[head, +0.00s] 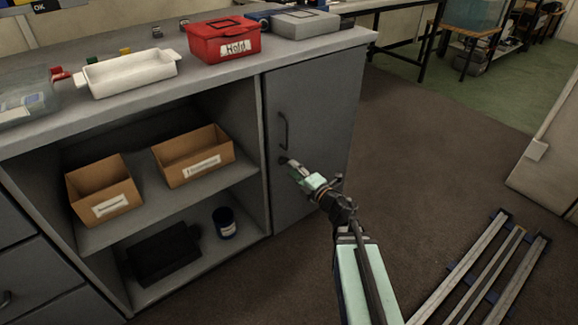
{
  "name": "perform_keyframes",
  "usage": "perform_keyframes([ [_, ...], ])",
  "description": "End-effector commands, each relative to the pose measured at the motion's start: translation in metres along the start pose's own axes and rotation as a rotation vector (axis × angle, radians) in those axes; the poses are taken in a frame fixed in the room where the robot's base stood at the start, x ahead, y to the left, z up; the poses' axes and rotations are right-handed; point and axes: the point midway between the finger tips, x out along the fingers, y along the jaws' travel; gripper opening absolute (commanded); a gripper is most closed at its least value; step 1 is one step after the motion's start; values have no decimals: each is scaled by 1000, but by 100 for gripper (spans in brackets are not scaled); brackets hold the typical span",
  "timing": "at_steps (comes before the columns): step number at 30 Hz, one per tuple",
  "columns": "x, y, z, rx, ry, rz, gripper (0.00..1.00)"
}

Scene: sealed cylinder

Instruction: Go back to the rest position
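My gripper (285,160) is at the end of my arm, in front of the grey cabinet door (312,130), just below its dark handle (284,131). The fingers are small and dark here, and I cannot tell whether they are open or shut or touch the door. Nothing is visibly held. The door looks shut. My arm reaches up from the bottom right of the view. No sealed cylinder can be made out for certain; a dark blue cylindrical container (225,222) stands on the lower shelf.
The worktop (190,80) holds a red box marked "Hold" (222,42), a white tray (130,75), a grey case (305,23) and a clear bin (28,95). Cardboard boxes (105,190) and a black box (163,255) fill the shelves.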

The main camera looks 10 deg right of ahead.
Motion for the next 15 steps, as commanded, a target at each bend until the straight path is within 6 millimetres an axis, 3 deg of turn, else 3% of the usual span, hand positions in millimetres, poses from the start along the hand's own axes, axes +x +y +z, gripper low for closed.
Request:
perform_keyframes([
  [1, -11, 0, -1, 0, -2, -1, 38],
  [6, -27, 0, -1, 0, -1, -1, 38],
  [15, -28, 0, 0, -1, 0, -1, 38],
])
